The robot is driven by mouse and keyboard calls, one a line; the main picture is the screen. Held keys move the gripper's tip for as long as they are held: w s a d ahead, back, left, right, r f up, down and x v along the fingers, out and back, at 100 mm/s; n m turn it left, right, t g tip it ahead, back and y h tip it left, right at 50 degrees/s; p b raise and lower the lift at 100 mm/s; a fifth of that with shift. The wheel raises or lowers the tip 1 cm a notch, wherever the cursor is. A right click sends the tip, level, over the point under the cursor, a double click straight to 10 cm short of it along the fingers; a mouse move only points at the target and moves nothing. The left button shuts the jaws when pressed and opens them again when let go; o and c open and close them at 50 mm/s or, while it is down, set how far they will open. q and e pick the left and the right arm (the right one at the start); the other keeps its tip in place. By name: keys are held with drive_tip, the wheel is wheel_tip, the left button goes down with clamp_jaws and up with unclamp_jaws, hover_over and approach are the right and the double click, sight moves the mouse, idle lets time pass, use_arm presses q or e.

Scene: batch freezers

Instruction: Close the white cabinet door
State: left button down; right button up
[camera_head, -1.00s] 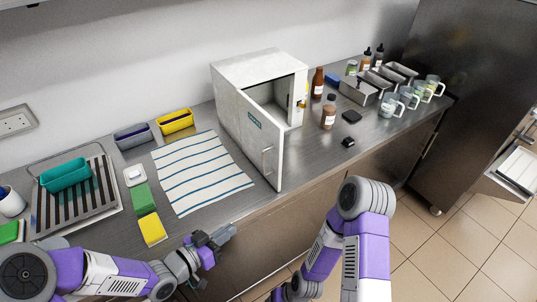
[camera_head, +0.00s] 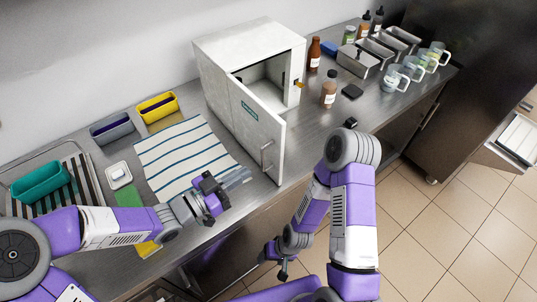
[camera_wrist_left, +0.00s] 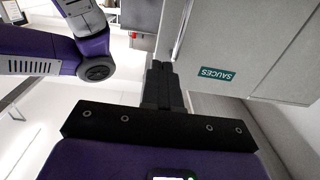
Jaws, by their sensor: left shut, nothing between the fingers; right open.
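The white cabinet (camera_head: 225,52) stands on the steel counter. Its white door (camera_head: 246,129) is open, hinged at the left and swung out toward the counter's front edge. The door has a green label, which reads SAUCES in the left wrist view, and a handle (camera_head: 266,157). My left gripper (camera_head: 240,178) is shut and empty, just left of the door's outer face near its lower handle end. In the left wrist view the shut fingers (camera_wrist_left: 161,80) are beside the door face (camera_wrist_left: 245,45); I see no clear contact. My right gripper (camera_head: 283,270) is open, low in front of the counter.
A striped towel (camera_head: 185,155) lies left of the cabinet. Yellow (camera_head: 157,107) and grey (camera_head: 112,128) bins stand behind it. Brown bottles (camera_head: 329,89), metal containers (camera_head: 358,62) and glass mugs (camera_head: 396,78) stand on the right. The floor in front is clear.

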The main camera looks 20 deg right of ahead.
sight(279, 151)
use_arm(q)
drive_tip(key=x, duration=0.9)
drive_tip(key=shift+w+d+b, duration=0.2)
drive_tip(key=shift+w+b, duration=0.1)
